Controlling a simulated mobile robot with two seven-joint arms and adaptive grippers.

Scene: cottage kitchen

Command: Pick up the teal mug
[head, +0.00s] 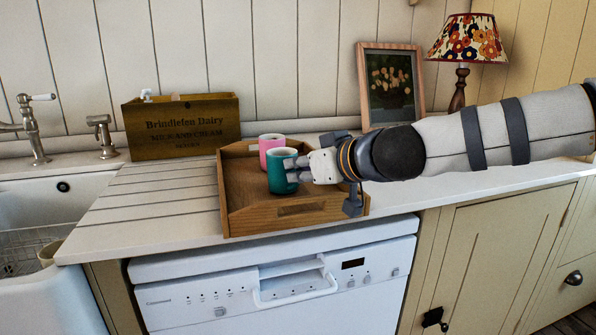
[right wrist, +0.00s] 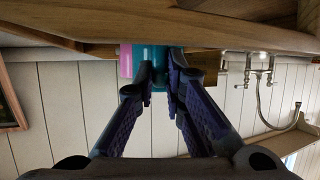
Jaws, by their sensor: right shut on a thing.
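The teal mug (head: 281,172) stands in the wooden tray (head: 238,205) on the counter, in front of a pink mug (head: 270,145). My right gripper (head: 296,170) reaches in from the right and is shut on the teal mug. In the right wrist view the teal mug (right wrist: 152,60) shows between the two fingers, with the pink mug (right wrist: 125,62) just behind and to its left. The mug looks upright; I cannot tell whether its base touches the tray floor. My left gripper is not in view.
A wooden dairy crate (head: 180,125) stands behind the tray at left. A framed picture (head: 391,85) and a flowered lamp (head: 466,45) stand at the back right. The sink (head: 35,205) is at far left. The counter (head: 145,205) left of the tray is clear.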

